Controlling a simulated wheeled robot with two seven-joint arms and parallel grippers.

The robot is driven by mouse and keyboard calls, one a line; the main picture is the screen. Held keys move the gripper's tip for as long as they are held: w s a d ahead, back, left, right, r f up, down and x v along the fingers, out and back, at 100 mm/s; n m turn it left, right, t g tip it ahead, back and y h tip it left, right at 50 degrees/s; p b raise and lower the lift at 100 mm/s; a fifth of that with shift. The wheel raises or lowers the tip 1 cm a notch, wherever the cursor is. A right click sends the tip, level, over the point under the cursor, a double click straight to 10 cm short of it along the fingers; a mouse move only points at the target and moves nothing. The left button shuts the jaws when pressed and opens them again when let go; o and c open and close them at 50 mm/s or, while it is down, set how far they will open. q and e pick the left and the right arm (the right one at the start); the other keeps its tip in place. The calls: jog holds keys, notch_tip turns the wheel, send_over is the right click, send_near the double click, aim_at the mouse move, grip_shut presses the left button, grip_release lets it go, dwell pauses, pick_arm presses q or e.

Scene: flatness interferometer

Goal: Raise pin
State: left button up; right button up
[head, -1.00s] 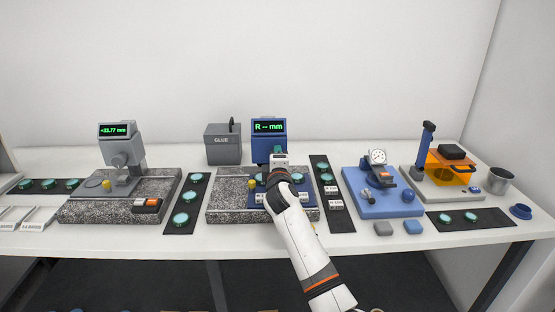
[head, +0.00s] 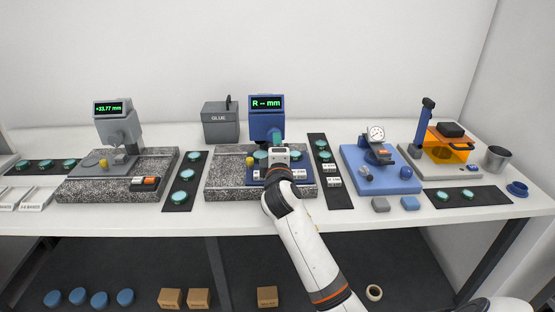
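My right arm comes in from the lower right, and its gripper (head: 279,157) is at the blue instrument (head: 265,125) with the "R -- mm" display. The fingers are hidden behind the wrist, so I cannot tell open from shut. A teal part (head: 277,136) of the instrument shows just above the gripper. No separate pin can be made out there; the arm hides part of the blue plate (head: 305,190) on the granite base (head: 222,182). A yellow knob (head: 250,161) stands left of the gripper. My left gripper is not in view.
Dark strips with teal discs (head: 180,197) flank the central base. A grey GLUE box (head: 221,122) stands behind. A blue dial-gauge stand (head: 385,178) and an orange-shielded station (head: 450,150) are at right.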

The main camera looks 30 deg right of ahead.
jog(key=v, duration=0.3)
jog(key=shift+s+a, duration=0.2)
jog(key=shift+s, duration=0.15)
